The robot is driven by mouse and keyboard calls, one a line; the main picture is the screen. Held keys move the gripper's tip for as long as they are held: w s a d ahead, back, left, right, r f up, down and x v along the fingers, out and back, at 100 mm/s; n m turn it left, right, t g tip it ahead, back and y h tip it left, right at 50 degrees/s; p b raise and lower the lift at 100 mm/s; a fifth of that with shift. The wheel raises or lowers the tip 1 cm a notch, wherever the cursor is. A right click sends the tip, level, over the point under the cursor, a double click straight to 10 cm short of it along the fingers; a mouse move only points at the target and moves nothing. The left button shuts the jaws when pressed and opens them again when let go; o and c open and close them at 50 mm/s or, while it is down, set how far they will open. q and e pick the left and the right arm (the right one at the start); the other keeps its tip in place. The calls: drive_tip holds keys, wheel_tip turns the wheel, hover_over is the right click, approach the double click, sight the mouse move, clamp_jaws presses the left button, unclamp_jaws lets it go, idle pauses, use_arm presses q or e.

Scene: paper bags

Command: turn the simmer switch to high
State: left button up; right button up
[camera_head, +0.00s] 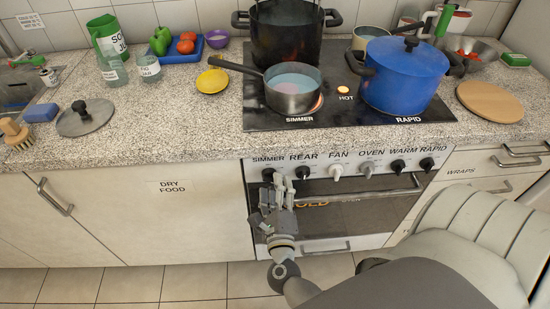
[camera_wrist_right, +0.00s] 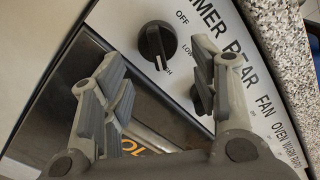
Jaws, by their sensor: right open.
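The simmer switch is a black knob (camera_head: 268,174) at the left end of the stove's control panel, below the word SIMMER. In the right wrist view the knob (camera_wrist_right: 158,42) stands upper middle, with OFF and LOW printed beside it and a partly readable label at its lower end. My right gripper (camera_head: 277,186) is in front of the panel by this knob. In its wrist view the fingers (camera_wrist_right: 155,85) are spread, with the knob beyond the gap, apparently untouched. My left gripper is out of view.
The rear knob (camera_wrist_right: 202,98) is close to one right finger. The fan knob (camera_head: 335,170) and others continue rightward. The oven handle (camera_head: 370,193) runs below the panel. A saucepan (camera_head: 292,92) and a blue pot (camera_head: 400,80) stand on the hob above.

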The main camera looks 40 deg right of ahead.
drive_tip(key=v, duration=0.9)
drive_tip(key=shift+s, duration=0.4)
drive_tip(key=shift+a, duration=0.15)
drive_tip(key=s+a+f+n+g+y+p, duration=0.15)
drive_tip(key=a+f+n+y, duration=0.35)
drive_tip(key=f+n, duration=0.6)
drive_tip(key=s+a+f+n+g+y, duration=0.2)
drive_tip(key=a+f+n+y, duration=0.35)
drive_tip(key=f+n, duration=0.6)
drive_tip(key=s+d+f+n+g, duration=0.25)
drive_tip(key=s+f, duration=0.25)
drive_tip(key=f, duration=0.3)
drive_tip(key=s+d+f+n+g, duration=0.1)
drive_tip(key=s+f+n+g, duration=0.15)
drive_tip(key=s+f, duration=0.4)
drive_tip(key=s+d+f+n+g, duration=0.2)
drive_tip(key=s+d+f, duration=0.1)
drive_tip(key=s, duration=0.3)
drive_tip(key=s+d+f+n+g+p, duration=0.1)
drive_tip(key=s+d+f+n+g, duration=0.2)
drive_tip(key=s+d, duration=0.1)
drive_tip(key=shift+s+g+h, duration=0.35)
drive_tip(key=shift+s+h, duration=0.1)
drive_tip(key=shift+s, duration=0.45)
